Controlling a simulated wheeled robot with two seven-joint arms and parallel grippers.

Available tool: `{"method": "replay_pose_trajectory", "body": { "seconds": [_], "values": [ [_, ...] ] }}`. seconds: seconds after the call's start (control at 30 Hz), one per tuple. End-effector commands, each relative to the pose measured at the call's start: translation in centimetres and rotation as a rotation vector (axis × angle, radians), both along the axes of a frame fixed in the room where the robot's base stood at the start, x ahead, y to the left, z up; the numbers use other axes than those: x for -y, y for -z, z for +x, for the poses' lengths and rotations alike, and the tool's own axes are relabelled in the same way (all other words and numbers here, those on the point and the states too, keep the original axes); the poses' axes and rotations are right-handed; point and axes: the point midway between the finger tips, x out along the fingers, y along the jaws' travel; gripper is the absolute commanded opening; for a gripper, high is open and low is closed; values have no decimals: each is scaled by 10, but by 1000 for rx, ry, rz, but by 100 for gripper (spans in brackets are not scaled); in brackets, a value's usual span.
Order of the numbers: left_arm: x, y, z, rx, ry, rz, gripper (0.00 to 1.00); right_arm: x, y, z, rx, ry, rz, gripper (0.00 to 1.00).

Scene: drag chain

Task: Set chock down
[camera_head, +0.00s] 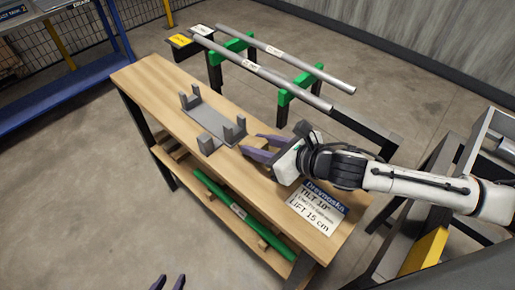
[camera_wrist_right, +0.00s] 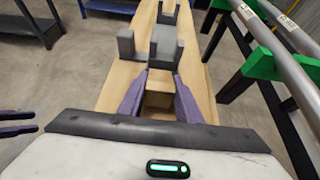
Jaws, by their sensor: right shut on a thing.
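My right gripper (camera_head: 254,146) is low over the wooden bench, beside the near end of the grey cradle. In the right wrist view its purple fingers (camera_wrist_right: 160,76) are on either side of a tan block, which looks like the chock (camera_wrist_right: 158,99). The chock is hard to make out in the head view, and I cannot tell whether it touches the bench. The grey cradle (camera_head: 212,120) with upright posts lies just beyond the fingertips. A grey block (camera_head: 207,144) is at its left side. My left gripper (camera_head: 169,282) is open and empty at the bottom edge.
The wooden bench (camera_head: 155,82) has a sign (camera_head: 316,207) near its front right. A green tube (camera_head: 232,208) lies on its lower shelf. Behind it, two grey pipes (camera_head: 262,72) rest on green supports (camera_head: 298,84). A blue rack (camera_head: 66,87) stands at the left.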

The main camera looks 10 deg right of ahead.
Motion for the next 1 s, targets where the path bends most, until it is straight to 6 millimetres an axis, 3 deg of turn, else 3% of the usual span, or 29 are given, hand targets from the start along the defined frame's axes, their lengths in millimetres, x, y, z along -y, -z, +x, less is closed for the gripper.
{"method": "replay_pose_trajectory", "body": {
  "seconds": [0.1,0.47,0.5,0.6,1.0],
  "values": [
    [0,5,-2,-4,0,0,31,0,16,0,-1,0,0,9],
    [0,7,-5,-10,-1,1,31,0,19,0,1,0,1,9],
    [0,6,-5,-10,-1,1,31,0,18,0,1,0,1,36],
    [0,7,-5,-11,-1,1,31,0,18,0,0,0,0,50],
    [-1,6,-5,-12,-1,1,31,4,13,-4,0,0,-2,50]
  ]
}}
